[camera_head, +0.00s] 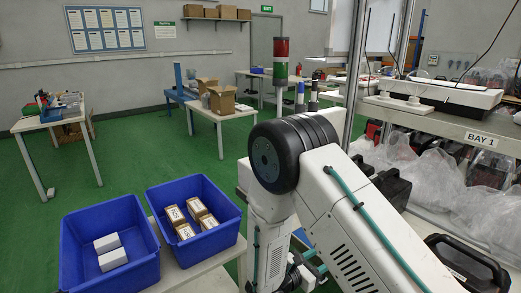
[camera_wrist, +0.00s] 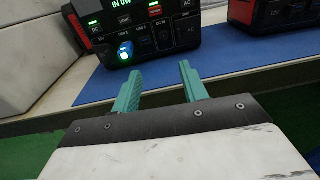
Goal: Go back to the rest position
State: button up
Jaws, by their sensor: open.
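My gripper (camera_wrist: 158,90) shows in the wrist view with its two teal fingers apart and nothing between them. In front of it stands a black power station (camera_wrist: 145,35) with a lit display, lit green labels and several ports. A blue plug-like piece (camera_wrist: 124,52) with a bright glow sits at one of its lower left ports. The fingertips appear just short of the power station's front, over a blue mat (camera_wrist: 225,70). In the head view my arm reaches to the lower right, and my gripper is out of sight there.
A blue bin (camera_head: 148,240) with two white boxes and another blue bin (camera_head: 236,222) with several small cartons stand at the lower left. A shelf marked BAY 1 (camera_head: 450,130) stands at the right, with bagged units below. A second red-trimmed unit (camera_wrist: 268,25) stands at the right. Green floor lies open at left.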

jog(key=s+d+r+m+g+y, duration=0.2)
jog(key=s+r+m+g+y, duration=0.2)
jog(key=s+r+m+y, duration=0.3)
jog(key=s+d+r+m+g+y, duration=0.3)
jog(key=s+r+m+y, duration=0.5)
jog(key=s+r+m, duration=0.9)
jog(key=s+r+g, duration=0.1)
jog(key=s+r, duration=0.4)
jog(key=s, duration=0.1)
jog(key=shift+d+r, duration=0.2)
jog(key=shift+r, duration=0.1)
jog(key=shift+s+d+r, duration=0.1)
jog(key=shift+d+r, duration=0.05)
jog(key=shift+r, duration=0.1)
jog(key=shift+c, duration=0.6)
jog(key=shift+d+r, duration=0.1)
jog(key=shift+d, duration=0.05)
jog(key=c, duration=0.6)
